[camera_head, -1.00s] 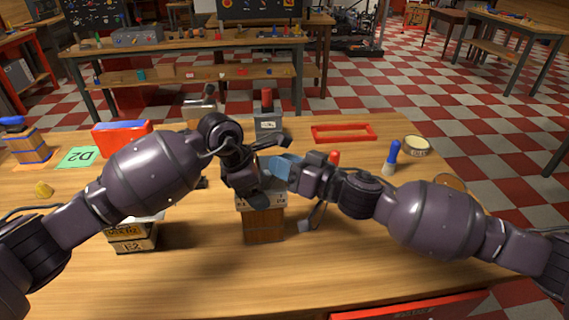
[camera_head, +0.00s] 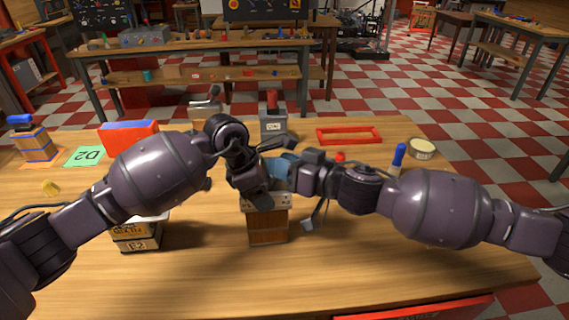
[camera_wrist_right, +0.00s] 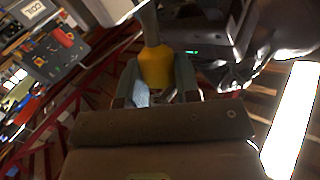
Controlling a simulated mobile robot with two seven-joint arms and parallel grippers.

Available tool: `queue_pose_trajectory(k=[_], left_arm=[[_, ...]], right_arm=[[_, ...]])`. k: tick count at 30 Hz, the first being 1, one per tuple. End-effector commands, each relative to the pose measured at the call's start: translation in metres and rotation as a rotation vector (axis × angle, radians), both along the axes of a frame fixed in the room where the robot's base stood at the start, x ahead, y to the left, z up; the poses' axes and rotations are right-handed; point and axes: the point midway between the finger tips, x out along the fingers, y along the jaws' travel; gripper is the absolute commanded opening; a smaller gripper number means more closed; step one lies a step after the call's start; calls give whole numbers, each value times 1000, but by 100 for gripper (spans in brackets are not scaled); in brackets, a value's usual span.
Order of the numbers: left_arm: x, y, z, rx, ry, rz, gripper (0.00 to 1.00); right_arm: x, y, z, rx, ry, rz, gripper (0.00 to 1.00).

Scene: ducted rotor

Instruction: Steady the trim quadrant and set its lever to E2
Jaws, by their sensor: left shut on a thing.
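My right gripper (camera_head: 292,172) is at the blue upper part from the right. In the right wrist view, its fingers (camera_wrist_right: 156,86) stand either side of a yellow knob (camera_wrist_right: 156,68) on a grey rod, apparently the lever. I cannot tell whether they press on it. The lever's setting and scale are hidden in the head view.
A green D2 card (camera_head: 85,156) and a red-and-blue box (camera_head: 128,136) lie farther left. Behind are a grey block with red top (camera_head: 273,122) and a red frame (camera_head: 349,134). The front table is clear.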

Motion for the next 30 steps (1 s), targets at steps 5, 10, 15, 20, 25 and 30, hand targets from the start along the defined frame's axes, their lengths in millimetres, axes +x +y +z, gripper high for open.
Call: queue_pose_trajectory(k=[5, 10, 15, 20, 25, 30], left_arm=[[0, 0, 1, 0, -1, -1, 28], [0, 0, 1, 0, -1, 0, 28], [0, 0, 1, 0, -1, 0, 28], [0, 0, 1, -1, -1, 0, 28], [0, 0, 1, -1, -1, 0, 28], [0, 0, 1, 0, -1, 0, 28]], right_arm=[[0, 0, 1, 1, -1, 1, 56], [0, 0, 1, 1, -1, 2, 56], [0, 0, 0, 12, 0, 2, 56], [0, -3, -3, 60, 3, 1, 56], [0, -12, -8, 134, 9, -1, 56], [-18, -34, -7, 132, 6, -1, 56]])
